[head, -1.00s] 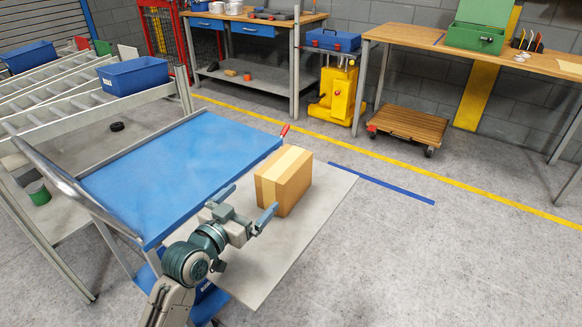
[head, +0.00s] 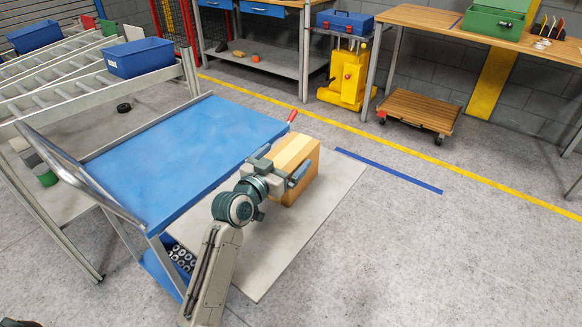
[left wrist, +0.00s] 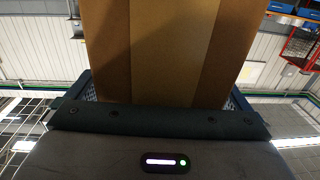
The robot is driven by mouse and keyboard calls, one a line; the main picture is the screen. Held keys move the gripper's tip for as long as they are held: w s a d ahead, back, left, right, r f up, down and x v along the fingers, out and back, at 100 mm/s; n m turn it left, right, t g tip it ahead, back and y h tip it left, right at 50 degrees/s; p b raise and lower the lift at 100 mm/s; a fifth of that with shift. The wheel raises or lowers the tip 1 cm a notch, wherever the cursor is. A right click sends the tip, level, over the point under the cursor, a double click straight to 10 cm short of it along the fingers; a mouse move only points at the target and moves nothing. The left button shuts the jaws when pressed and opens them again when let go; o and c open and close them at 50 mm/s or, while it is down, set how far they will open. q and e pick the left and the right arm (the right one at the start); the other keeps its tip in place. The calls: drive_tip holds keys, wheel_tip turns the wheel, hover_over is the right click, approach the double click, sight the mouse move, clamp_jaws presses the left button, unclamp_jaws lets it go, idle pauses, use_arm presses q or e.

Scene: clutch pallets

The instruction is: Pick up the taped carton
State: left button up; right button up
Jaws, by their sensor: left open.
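The taped carton (head: 299,152) is a brown box with a paler tape band over its top. It stands on a grey flat sheet (head: 335,190) beside the blue cart. My left gripper (head: 278,173) is at the carton's near side, with its open fingers on either side of the box. In the left wrist view the carton (left wrist: 165,50) fills the middle between the two fingers (left wrist: 160,95), with its tape band running up the centre. I cannot tell whether the fingers touch it. The gripper hides the carton's lower near part. My right gripper is not in view.
The blue cart (head: 185,150) with a grey handle stands close on the left. A roller rack (head: 60,90) with blue bins (head: 138,57) is beyond it. A wooden dolly (head: 420,110) and yellow jack (head: 345,80) are at the back. Floor to the right is clear.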

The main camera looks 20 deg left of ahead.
use_arm(q)
drive_tip(key=shift+w+d, duration=0.15)
drive_tip(key=shift+w, duration=0.45)
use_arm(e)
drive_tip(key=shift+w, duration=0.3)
use_arm(q)
drive_tip(key=c, duration=1.7)
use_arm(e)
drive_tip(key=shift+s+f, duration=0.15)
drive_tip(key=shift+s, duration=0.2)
use_arm(q)
drive_tip(key=shift+r, duration=0.2)
